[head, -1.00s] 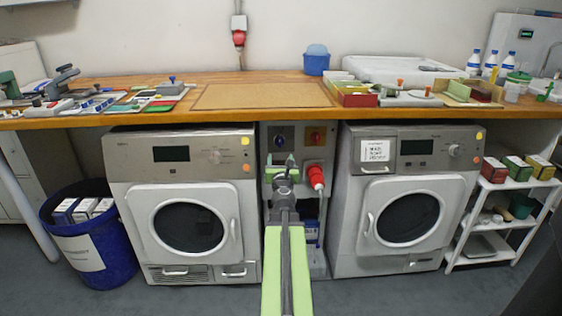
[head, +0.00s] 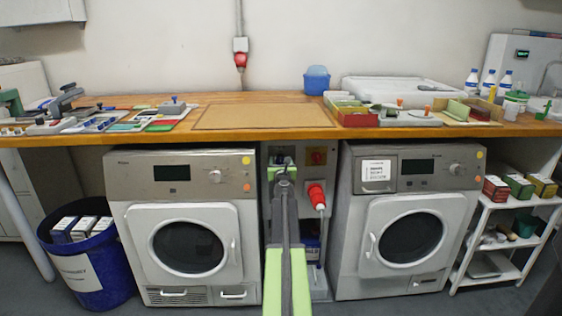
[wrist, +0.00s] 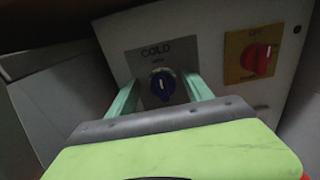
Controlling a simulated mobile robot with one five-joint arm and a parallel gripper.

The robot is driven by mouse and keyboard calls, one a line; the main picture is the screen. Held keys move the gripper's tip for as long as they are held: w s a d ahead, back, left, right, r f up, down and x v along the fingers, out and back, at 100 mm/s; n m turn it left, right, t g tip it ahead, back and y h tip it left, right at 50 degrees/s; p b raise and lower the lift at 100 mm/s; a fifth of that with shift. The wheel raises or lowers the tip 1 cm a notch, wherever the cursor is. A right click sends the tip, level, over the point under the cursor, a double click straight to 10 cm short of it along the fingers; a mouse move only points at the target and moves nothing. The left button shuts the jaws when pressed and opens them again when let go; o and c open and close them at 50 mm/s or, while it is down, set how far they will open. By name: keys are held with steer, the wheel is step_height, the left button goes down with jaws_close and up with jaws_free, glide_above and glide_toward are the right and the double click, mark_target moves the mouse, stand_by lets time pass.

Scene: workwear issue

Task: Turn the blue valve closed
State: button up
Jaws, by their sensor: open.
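The blue valve (wrist: 163,85) is a round knob with a white mark, on a grey plate labelled COLD in the wrist view. The mark stands roughly upright. My gripper (wrist: 161,92) is open, with one pale green finger on each side of the knob. I cannot tell whether the fingers touch it. In the head view my gripper (head: 282,164) is at the panel between the two machines and hides the blue valve.
A red knob (wrist: 257,58) on a yellow plate is to the right on the same panel (wrist: 218,60). A red plug (head: 316,194) sticks out below it. A wooden worktop (head: 230,136) overhangs the panel. Washing machines stand at left (head: 183,174) and right (head: 408,200).

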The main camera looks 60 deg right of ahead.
steer(key=shift+w+d, duration=0.35)
steer(key=shift+d, duration=0.2)
